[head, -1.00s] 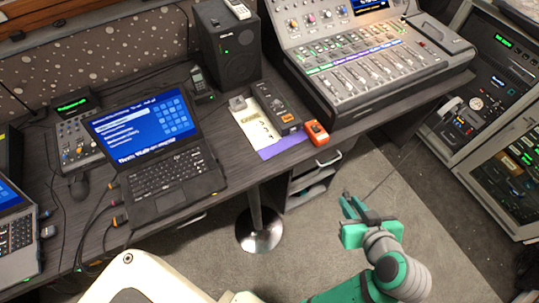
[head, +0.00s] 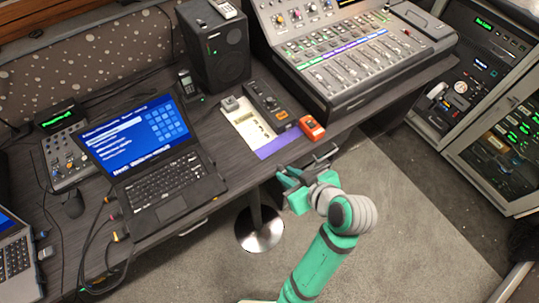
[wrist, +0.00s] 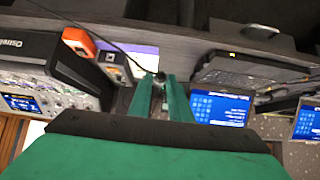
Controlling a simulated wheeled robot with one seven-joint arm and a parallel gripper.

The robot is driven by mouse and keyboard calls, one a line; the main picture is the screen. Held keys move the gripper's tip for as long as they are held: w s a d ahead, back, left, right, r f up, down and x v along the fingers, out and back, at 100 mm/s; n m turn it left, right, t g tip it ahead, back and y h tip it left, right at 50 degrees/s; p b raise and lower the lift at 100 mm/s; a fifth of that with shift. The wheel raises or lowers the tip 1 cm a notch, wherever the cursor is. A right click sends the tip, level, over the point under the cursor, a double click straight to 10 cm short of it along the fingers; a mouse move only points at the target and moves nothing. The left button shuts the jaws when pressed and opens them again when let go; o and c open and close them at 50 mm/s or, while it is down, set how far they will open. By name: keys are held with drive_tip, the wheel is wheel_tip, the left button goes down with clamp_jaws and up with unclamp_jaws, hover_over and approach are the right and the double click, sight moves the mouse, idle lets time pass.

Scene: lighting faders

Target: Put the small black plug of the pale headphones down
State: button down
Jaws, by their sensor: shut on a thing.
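My gripper (head: 285,178) is in front of the desk's front edge, near the purple strip (head: 278,143) of a pale mat. In the wrist view its green fingers (wrist: 161,82) are closed on a small black plug (wrist: 160,76). A thin dark cable (wrist: 118,48) runs from the plug to the upper left in the wrist view. The purple strip also shows just past the fingertips there (wrist: 146,54). In the head view the plug is too small to make out. I cannot clearly make out the pale headphones.
An orange box (head: 312,127) and a black device (head: 268,104) stand beside the pale mat (head: 246,124). An open laptop (head: 165,182) is to the left, a mixing console (head: 350,65) to the right. A silver pole (head: 257,222) stands below the desk. Open floor lies to the right.

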drive_tip(key=w+f, duration=0.3)
drive_tip(key=w, duration=0.1)
drive_tip(key=w+a+f, duration=0.1)
drive_tip(key=w+f, duration=0.1)
drive_tip(key=w, duration=0.2)
drive_tip(key=w+f, duration=0.3)
drive_tip(key=w, duration=0.1)
drive_tip(key=shift+w+a+f, duration=0.2)
drive_tip(key=shift+a+f, duration=0.1)
drive_tip(key=shift+a, duration=0.1)
drive_tip(key=shift+w+f, duration=0.5)
drive_tip(key=shift+f, duration=1.6)
drive_tip(key=shift+f, duration=0.35)
drive_tip(key=c, duration=1.6)
unclamp_jaws()
drive_tip(key=shift+c, duration=0.2)
